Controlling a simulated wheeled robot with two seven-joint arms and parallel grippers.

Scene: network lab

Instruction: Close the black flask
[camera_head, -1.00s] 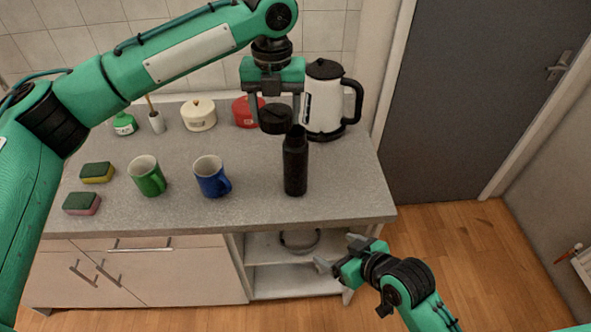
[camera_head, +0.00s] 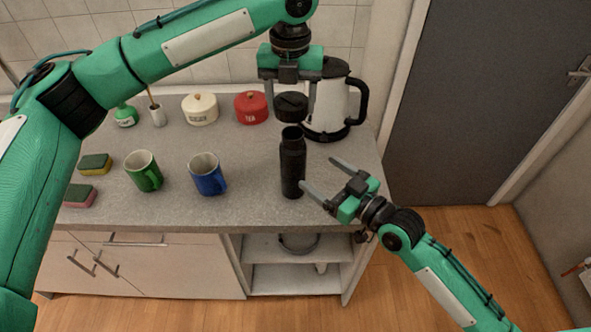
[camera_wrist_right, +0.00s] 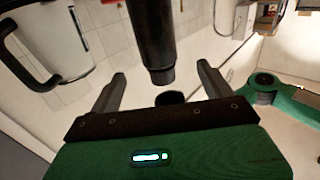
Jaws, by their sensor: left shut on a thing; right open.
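The black flask (camera_head: 292,168) stands upright and open on the counter, near its front right edge. My left gripper (camera_head: 290,98) is shut on the black lid (camera_head: 291,107) and holds it roughly over the flask's mouth, with a small gap between them. My right gripper (camera_head: 319,174) is open, to the right of the flask, its fingers pointing toward it. In the right wrist view, which looks upside down, the flask (camera_wrist_right: 152,40) shows ahead of the open fingers (camera_wrist_right: 162,85). The lid (camera_wrist_right: 170,97) shows partly beyond the flask's neck end.
A white and black kettle (camera_head: 328,105) stands close behind the lid. A blue mug (camera_head: 207,176) and a green mug (camera_head: 143,172) stand left of the flask. A red pot (camera_head: 251,108) and a cream pot (camera_head: 200,110) are at the back. Counter (camera_head: 250,200) around the flask is free.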

